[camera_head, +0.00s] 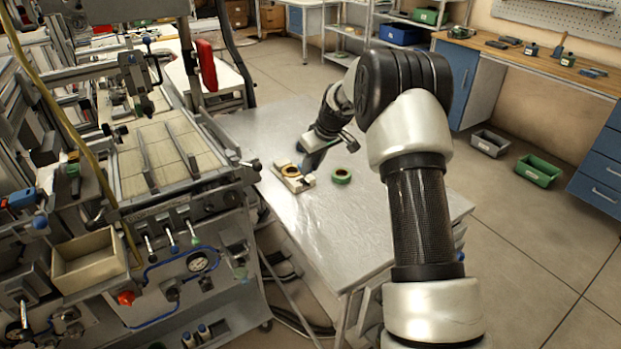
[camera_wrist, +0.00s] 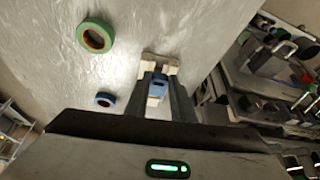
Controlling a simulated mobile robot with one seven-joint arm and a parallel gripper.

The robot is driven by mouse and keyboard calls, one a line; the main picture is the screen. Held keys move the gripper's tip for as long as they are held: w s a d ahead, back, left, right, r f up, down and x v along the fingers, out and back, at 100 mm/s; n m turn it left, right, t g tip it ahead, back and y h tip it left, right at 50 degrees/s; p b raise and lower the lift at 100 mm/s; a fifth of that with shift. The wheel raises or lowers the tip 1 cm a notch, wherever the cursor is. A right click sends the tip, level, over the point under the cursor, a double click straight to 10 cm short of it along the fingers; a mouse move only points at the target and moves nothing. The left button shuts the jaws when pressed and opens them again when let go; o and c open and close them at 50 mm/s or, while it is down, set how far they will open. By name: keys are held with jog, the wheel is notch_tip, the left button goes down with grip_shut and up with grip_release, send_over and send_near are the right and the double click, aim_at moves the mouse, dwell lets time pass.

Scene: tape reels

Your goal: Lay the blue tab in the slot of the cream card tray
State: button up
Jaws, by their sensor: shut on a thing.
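The cream card tray (camera_head: 308,182) sits on the grey metal table, left of the green tape reel. It also shows in the wrist view (camera_wrist: 148,57), just beyond my fingertips. My gripper (camera_wrist: 158,84) is shut on the blue tab (camera_wrist: 157,90), which lies between the fingers. In the wrist view the tab overlaps the near part of the tray; I cannot tell whether they touch. The slot is mostly hidden by the tab and fingers.
A green tape reel (camera_head: 342,176) lies right of the tray. A blue tape reel (camera_wrist: 106,99) lies left of my fingers in the wrist view. A machine with a red knob (camera_head: 126,298) borders the table's left side. The table's front (camera_head: 340,235) is clear.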

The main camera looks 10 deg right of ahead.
jog(key=shift+f, duration=2)
jog(key=shift+f+b, duration=0.55)
jog(key=shift+b, duration=0.1)
jog(key=o, duration=1)
jog(key=shift+r, duration=0.1)
